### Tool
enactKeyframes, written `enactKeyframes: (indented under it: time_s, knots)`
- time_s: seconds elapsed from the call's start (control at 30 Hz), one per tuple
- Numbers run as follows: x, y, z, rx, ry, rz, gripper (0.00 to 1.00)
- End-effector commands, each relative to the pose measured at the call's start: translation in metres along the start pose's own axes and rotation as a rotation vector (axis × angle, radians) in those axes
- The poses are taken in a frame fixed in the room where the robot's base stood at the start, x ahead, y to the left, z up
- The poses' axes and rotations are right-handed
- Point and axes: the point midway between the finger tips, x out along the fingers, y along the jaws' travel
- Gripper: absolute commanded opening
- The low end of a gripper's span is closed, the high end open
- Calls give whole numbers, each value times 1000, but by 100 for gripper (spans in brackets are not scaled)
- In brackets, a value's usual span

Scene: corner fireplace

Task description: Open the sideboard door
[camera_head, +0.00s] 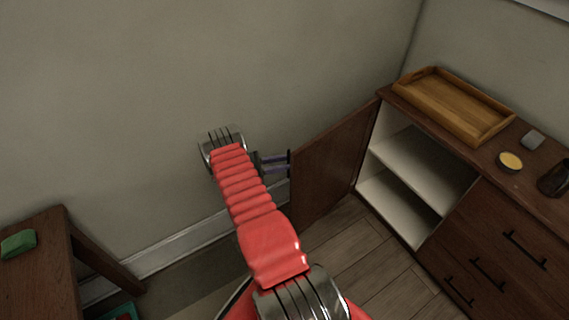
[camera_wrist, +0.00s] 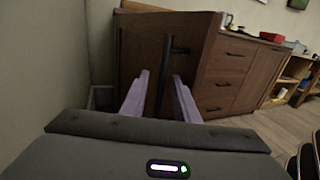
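The sideboard door (camera_head: 335,160) is dark brown wood and stands swung wide open in the head view, at the left end of the sideboard (camera_head: 455,235). Two pale shelf spaces show behind it. My gripper (camera_head: 288,162) is at the door's outer face, near its free edge. In the wrist view, the door (camera_wrist: 137,45) fills the middle, with a black bar handle (camera_wrist: 167,60) on it. The two purple fingers of my gripper (camera_wrist: 160,76) are apart, one on each side of the handle. Whether either finger touches the handle I cannot tell.
A wooden tray (camera_head: 455,103), a yellow-topped tin (camera_head: 510,161), a grey block (camera_head: 533,139) and a dark object (camera_head: 554,178) are on the sideboard top. A brown table (camera_head: 40,275) with a green item (camera_head: 18,244) stands at left. The wall is close behind my gripper.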

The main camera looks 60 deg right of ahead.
Motion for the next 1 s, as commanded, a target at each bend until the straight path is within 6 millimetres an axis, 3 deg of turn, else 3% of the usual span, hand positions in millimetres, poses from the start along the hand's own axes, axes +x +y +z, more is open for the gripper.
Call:
enactKeyframes:
  time_s: [0.17, 0.37, 1.0]
  knots:
    - [-2, 0, 0, 1, 0, 0, 28]
    - [-20, 2, 0, 2, 0, 4, 28]
    - [-124, 1, -2, 1, 0, 1, 28]
